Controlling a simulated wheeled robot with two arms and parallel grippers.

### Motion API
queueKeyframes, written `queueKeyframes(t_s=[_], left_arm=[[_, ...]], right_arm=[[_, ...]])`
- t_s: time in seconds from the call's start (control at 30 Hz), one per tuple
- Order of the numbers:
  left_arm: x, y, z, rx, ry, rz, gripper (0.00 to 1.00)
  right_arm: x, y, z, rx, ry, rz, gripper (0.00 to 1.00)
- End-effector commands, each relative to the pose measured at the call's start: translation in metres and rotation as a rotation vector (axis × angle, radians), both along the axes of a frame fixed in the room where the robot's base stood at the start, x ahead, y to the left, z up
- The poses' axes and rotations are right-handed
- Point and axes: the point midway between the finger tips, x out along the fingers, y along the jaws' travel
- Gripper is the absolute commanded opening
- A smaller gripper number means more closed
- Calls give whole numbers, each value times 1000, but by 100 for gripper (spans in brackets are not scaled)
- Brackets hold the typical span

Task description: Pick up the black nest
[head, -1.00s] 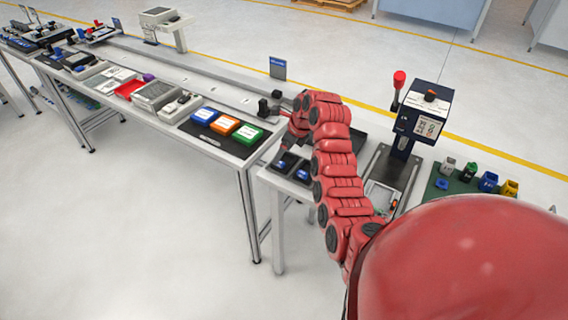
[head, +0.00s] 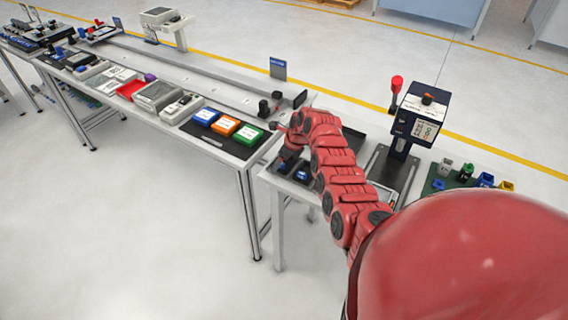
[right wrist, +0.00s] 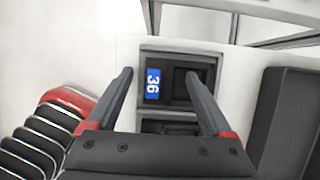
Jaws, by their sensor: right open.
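In the head view, a black nest with a blue label (head: 303,174) shows beside my right gripper (head: 284,163). My right gripper (right wrist: 158,74) is open, its two grey fingers on either side of the labelled nest in the picture. I cannot tell whether they touch it. My left gripper is not in view.
A dark tray (right wrist: 285,120) lies right of the nests in the wrist view. A long bench holds blue, orange and green bins (head: 226,127) to the left. A press with a red-topped lever (head: 418,112) stands to the right.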

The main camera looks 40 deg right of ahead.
Motion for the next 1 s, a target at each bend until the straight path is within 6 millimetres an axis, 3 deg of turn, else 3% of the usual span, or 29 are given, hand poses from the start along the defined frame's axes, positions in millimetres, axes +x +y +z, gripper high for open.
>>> queueKeyframes(t_s=[0.07,0.53,1.0], left_arm=[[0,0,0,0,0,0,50],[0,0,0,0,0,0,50],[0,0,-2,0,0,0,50]], right_arm=[[0,0,0,0,0,0,85],[0,0,0,-1,0,0,2],[1,0,3,-1,-2,-1,0]])
